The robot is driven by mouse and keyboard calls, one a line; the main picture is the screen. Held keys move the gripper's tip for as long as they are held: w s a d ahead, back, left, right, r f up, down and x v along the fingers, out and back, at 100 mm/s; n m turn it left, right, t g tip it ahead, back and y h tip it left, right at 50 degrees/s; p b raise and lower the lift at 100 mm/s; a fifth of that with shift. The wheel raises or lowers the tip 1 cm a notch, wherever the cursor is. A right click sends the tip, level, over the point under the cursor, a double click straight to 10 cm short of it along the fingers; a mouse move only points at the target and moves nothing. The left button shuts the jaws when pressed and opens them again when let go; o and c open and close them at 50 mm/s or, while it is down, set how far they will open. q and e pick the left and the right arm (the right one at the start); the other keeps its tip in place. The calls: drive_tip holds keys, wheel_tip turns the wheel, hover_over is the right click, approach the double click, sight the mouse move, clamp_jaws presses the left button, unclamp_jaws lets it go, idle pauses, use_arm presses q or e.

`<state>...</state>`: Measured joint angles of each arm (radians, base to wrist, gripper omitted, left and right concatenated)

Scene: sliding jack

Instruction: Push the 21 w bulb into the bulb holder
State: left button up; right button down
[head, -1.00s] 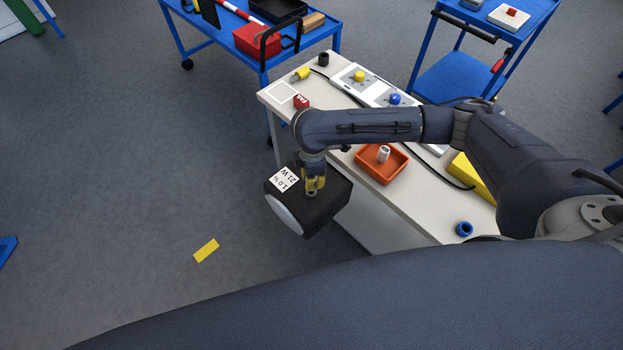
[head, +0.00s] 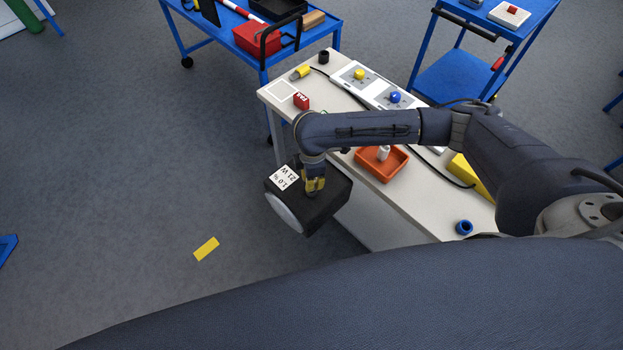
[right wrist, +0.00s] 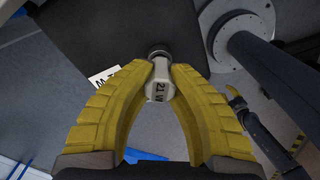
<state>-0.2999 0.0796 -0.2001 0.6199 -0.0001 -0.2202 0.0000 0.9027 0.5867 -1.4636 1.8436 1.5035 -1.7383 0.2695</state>
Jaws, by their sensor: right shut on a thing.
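My right gripper (head: 314,187) points down at the top of a black box-shaped lamp unit (head: 325,207), which has a pale round face and a white label (head: 284,178) reading 21 W. In the right wrist view, its yellow fingers (right wrist: 162,75) are shut on the pale 21 W bulb (right wrist: 159,90). The bulb's far end meets a dark round bulb holder (right wrist: 160,52); how deep it sits cannot be told. A dark arm part with a small yellow-marked end (right wrist: 238,100), seemingly my left gripper, shows at the right there, too small to read its fingers.
Blue trolleys stand behind. Open floor lies left, with a yellow mark (head: 206,249).

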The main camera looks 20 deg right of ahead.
drive_tip(key=shift+f, duration=0.65)
drive_tip(key=shift+r, duration=0.25)
drive_tip(key=shift+r, duration=1)
drive_tip(key=shift+f, duration=1.3)
idle(1.4)
drive_tip(key=c, duration=1.3)
unclamp_jaws()
wheel_tip(320, 180, up, 12)
drive_tip(key=shift+f, duration=0.1)
